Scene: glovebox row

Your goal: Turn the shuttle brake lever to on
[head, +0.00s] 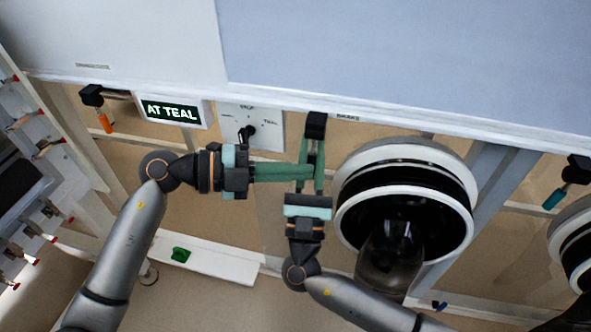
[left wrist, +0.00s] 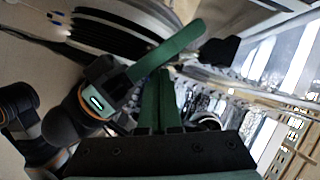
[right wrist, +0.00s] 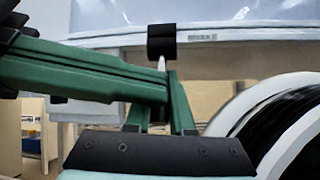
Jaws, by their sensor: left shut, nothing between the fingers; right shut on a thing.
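The brake lever hangs from a black mount (head: 316,124) under the white ledge, next to a small label. Its pale rod (right wrist: 161,64) shows below the mount in the right wrist view; the lower end is mostly hidden by green fingers. My right gripper (head: 316,148) points up from below and is shut on the lever. My left gripper (head: 309,172) is shut and empty, coming in from the left. Its fingers cross in front of the right gripper's fingers, just below the lever; I cannot tell if they touch. The lever's setting cannot be read.
A round black-and-white port (head: 405,160) stands close right of my right gripper. Orange (head: 105,123) and teal (head: 553,199) handles hang at the sides. A green piece (head: 181,254) lies on the lower shelf.

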